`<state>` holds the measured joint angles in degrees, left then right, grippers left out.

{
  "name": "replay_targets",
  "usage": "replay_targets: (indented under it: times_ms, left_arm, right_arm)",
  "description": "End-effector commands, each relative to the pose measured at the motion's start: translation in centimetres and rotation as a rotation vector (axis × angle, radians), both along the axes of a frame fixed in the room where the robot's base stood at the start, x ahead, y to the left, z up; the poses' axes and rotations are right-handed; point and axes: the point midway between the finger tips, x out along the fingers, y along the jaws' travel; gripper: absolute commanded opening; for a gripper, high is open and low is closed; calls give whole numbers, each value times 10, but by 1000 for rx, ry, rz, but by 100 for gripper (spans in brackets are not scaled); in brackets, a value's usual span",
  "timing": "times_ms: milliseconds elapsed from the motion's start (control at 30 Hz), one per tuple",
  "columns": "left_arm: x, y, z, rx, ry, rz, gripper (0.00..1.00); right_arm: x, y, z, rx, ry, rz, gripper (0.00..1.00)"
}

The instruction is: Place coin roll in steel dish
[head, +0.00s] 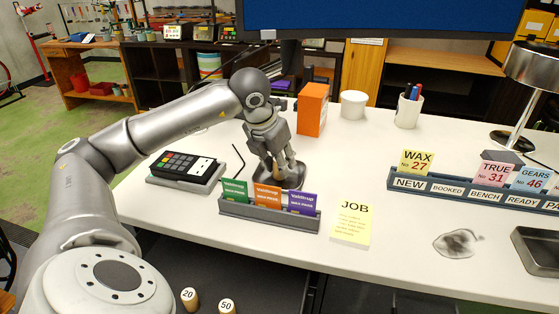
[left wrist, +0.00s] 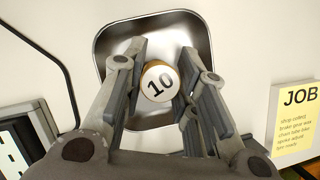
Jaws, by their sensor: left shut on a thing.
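A coin roll marked 10 (left wrist: 159,82) is between the fingers of my left gripper (head: 278,168), which is shut on it. The steel dish (left wrist: 112,42), square with rounded corners, lies under the gripper in the left wrist view, with the roll over its inside. I cannot tell whether the roll touches the dish floor. In the head view the dish (head: 297,181) is partly hidden by the gripper and the card rack. Coin rolls marked 20 (head: 190,299) and 50 (head: 227,306) stand low at the bottom edge. My right gripper is not in view.
The card rack (head: 268,214) stands in front of the dish, with a card terminal (head: 187,167) to its left. A hex key (head: 239,158) lies beside the gripper and an orange box (head: 312,109) stands behind. A yellow JOB note (head: 351,224) lies right; bare white table surrounds it.

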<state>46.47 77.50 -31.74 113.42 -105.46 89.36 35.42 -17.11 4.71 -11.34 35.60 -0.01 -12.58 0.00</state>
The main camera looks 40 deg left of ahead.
Motion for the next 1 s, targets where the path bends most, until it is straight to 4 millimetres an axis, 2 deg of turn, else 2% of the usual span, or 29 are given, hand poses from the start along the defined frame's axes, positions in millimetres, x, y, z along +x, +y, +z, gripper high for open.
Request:
replay_targets:
  times_ms: [167, 200, 367, 767, 867, 1000]
  left_arm:
    - [0, 0, -4, -1, -1, 0, 0]
    - [0, 0, -4, -1, 0, 0, 28]
    - [0, 0, -3, -1, 0, 0, 49]
    - [0, 0, 2, -1, -1, 0, 49]
    - [-3, -1, 12, -1, -6, 1, 49]
    - [-14, -2, 40, -2, -9, -1, 49]
  right_arm:
    - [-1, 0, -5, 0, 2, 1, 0]
    - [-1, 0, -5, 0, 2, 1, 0]
    - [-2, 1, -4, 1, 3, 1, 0]
    - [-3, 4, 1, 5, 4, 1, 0]
    - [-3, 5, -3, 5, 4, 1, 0]
    - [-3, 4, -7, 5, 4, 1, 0]
